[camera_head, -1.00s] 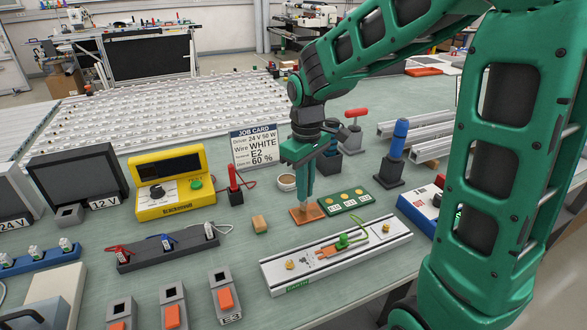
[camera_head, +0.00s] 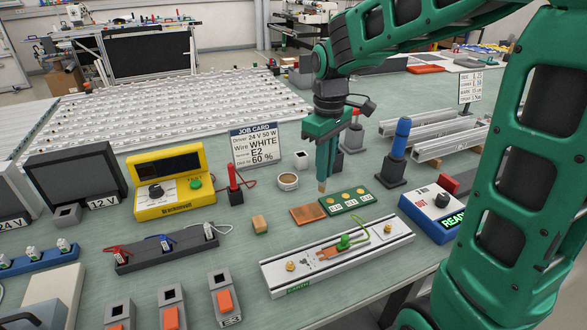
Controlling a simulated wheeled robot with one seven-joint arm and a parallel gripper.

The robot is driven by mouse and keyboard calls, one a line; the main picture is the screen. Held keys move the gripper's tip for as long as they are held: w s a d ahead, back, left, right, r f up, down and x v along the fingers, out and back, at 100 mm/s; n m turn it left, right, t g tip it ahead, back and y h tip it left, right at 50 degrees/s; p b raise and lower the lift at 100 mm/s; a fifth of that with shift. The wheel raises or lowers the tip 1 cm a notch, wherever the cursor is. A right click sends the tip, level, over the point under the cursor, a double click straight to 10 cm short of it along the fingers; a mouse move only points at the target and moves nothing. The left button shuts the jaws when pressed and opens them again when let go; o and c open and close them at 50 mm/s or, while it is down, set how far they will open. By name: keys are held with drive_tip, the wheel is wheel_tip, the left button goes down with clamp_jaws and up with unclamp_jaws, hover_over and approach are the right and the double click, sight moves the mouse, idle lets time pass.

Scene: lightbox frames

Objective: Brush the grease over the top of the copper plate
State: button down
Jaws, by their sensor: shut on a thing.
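The flat copper plate (camera_head: 308,213) lies on the bench left of a green board. No grease can be made out on its top at this size. My gripper (camera_head: 322,176) points down, shut on the brush. Only a small tan tip of the brush (camera_head: 322,187) shows below the fingers; the rest is hidden between them. The tip appears above and beyond the plate, near the green board's back left corner, apart from the plate. A small round cup (camera_head: 288,181) stands behind the plate; whether it holds the grease is unclear.
The green board (camera_head: 347,201) with several yellow discs is close right of the plate. A white rail (camera_head: 385,238) with a green wire lies in front. A blue-topped post (camera_head: 400,138) stands at right. A job card (camera_head: 256,148) stands behind.

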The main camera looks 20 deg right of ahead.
drive_tip(key=shift+r, duration=1.65)
drive_tip(key=shift+a, duration=0.1)
